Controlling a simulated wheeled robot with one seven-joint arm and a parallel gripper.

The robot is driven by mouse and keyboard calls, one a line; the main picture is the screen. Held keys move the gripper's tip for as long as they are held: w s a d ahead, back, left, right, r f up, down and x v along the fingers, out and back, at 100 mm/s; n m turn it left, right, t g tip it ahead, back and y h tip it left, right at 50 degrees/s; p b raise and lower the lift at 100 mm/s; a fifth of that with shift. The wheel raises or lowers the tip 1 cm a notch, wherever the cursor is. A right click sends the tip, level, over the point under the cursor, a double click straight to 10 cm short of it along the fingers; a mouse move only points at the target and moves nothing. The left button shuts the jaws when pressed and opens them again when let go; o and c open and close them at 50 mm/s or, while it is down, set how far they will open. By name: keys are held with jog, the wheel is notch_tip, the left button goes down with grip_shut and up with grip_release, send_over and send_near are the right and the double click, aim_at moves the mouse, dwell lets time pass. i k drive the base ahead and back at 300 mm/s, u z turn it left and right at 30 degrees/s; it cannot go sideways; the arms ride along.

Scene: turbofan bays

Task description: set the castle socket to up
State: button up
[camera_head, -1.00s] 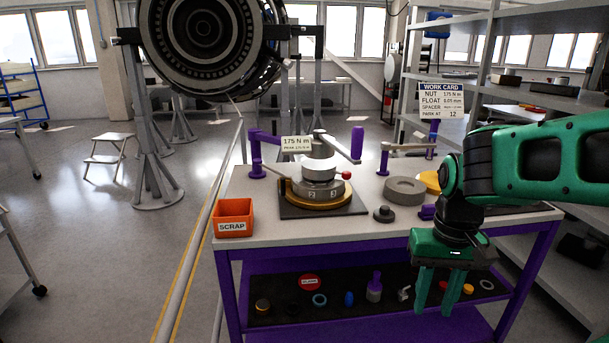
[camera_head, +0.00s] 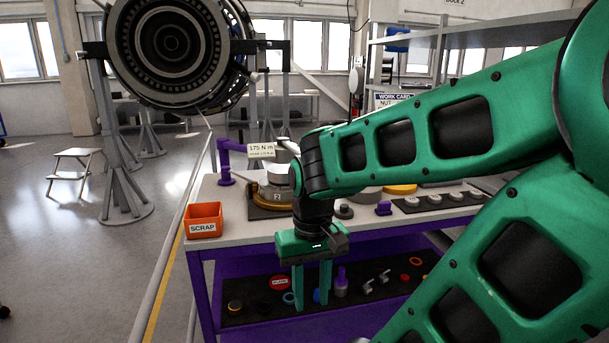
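A small dark grey round piece (camera_head: 344,211) stands on the workbench top, just right of my arm's wrist. It may be the castle socket, but it is too small to tell, and I cannot tell which way up it is. My gripper (camera_head: 312,304) points down in front of the bench's front edge, with its two green fingers apart and nothing visible between them. The fingers hang before the lower shelf. My arm hides part of the round grey fixture (camera_head: 272,197) and much of the bench's right side.
An orange scrap bin (camera_head: 204,219) stands at the bench's left corner. A purple clamp post (camera_head: 226,165) rises behind it. Several small parts lie on the dark lower shelf (camera_head: 262,315). A tray (camera_head: 437,201) with several round pieces is at right.

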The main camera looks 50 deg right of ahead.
aim_at(277, 173)
jog(key=z, duration=0.1)
jog(key=k, duration=0.75)
jog(key=z, duration=0.65)
jog(key=i, duration=1)
jog(key=u, duration=0.05)
